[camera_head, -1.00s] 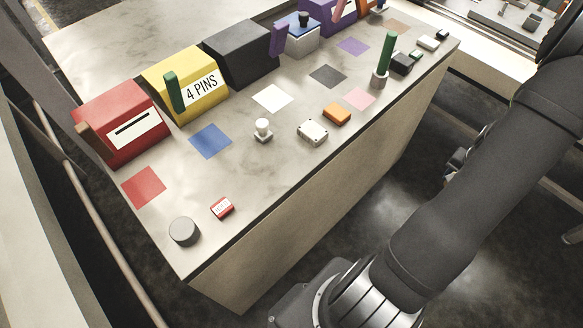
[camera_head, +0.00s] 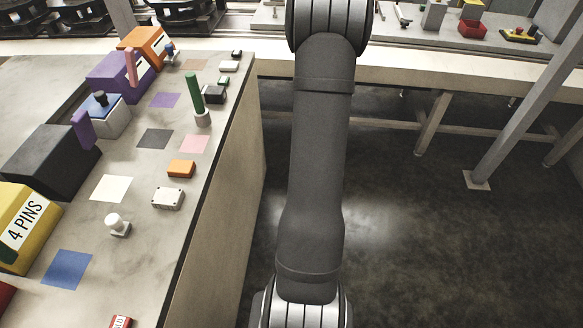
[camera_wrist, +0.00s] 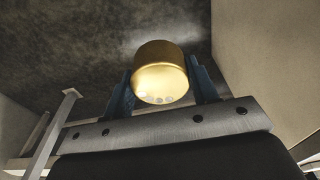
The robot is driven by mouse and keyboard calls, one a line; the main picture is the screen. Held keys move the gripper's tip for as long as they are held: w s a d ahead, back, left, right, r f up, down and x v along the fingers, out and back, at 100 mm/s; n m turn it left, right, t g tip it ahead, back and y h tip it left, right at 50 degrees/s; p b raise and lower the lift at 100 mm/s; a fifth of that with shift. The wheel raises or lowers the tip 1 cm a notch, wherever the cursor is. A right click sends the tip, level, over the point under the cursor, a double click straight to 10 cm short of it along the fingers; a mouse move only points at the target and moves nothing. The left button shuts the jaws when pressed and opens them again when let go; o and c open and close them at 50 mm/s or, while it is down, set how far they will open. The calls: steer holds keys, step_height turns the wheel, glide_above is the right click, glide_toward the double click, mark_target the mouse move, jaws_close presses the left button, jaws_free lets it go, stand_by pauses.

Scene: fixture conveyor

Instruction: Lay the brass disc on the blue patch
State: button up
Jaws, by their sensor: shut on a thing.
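The brass disc (camera_wrist: 160,68) is a thick gold-coloured cylinder in the wrist view. My gripper (camera_wrist: 160,85) is shut on it, with a dark blue finger on each side. In the head view the gripper and disc are out of sight; only my arm shows, upright in the middle of the picture. The blue patch (camera_head: 67,269) lies flat and bare on the stone-like table at the lower left of the head view, in front of the yellow box. The wrist view shows dark floor behind the disc, not the patch.
A white patch (camera_head: 110,188), a white knob (camera_head: 117,225), a grey block (camera_head: 168,198) and an orange block (camera_head: 181,169) lie near the blue patch. The yellow box (camera_head: 22,225) and black box (camera_head: 52,160) stand along the left. A green post (camera_head: 194,92) rises farther back.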

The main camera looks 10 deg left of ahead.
steer(key=w+a+r+m, duration=0.1)
steer(key=w+a+r, duration=0.25)
steer(key=r, duration=0.35)
steer(key=w+a+r, duration=0.3)
steer(key=a+r, duration=0.2)
steer(key=r, duration=0.1)
steer(key=s+a+r+n, duration=0.15)
steer(key=s+a, duration=0.35)
steer(key=a, duration=0.5)
steer(key=s+a+n, duration=0.3)
steer(key=s+a, duration=0.1)
steer(key=a, duration=0.6)
steer(key=s+a+r+n, duration=0.15)
steer(key=s+a, duration=0.35)
steer(key=a, duration=0.5)
steer(key=n+g+y, duration=0.1)
steer(key=n, duration=0.8)
glide_above(66, 268)
steer(key=shift+s+d+f, duration=0.1)
steer(key=shift+d+f, duration=0.05)
steer(key=shift+f, duration=0.15)
steer(key=shift+d, duration=0.1)
steer(key=shift+f, duration=3.4)
